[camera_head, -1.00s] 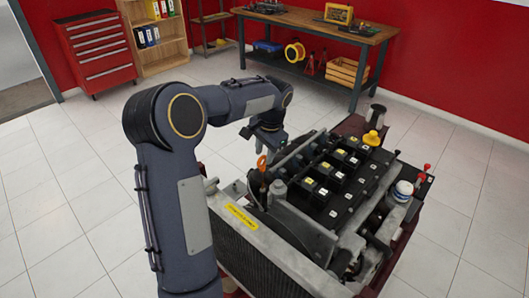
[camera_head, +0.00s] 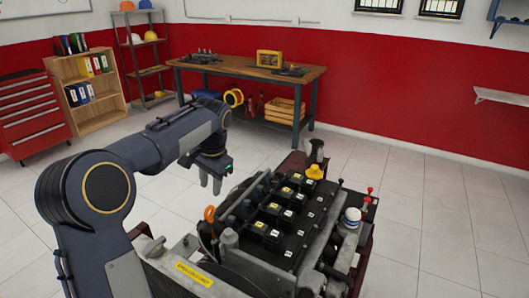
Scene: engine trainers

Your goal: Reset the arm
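My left arm comes in from the left, bent at the elbow. My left gripper (camera_head: 211,182) hangs down above the back left part of the engine trainer (camera_head: 285,215), clear of it in the picture. Its two fingers point down with a small gap between them, and I see nothing held. The engine trainer has a black top with yellow and white labels, a yellow cap, an orange ring handle and a white-and-blue cap. My arm hides part of its left side. My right gripper is not in view.
A wooden workbench (camera_head: 246,70) stands along the red wall at the back. A red tool cabinet (camera_head: 33,115) and a wooden shelf with binders (camera_head: 97,112) stand at the back left. A wall shelf (camera_head: 504,97) is at the right. The tiled floor on the right is clear.

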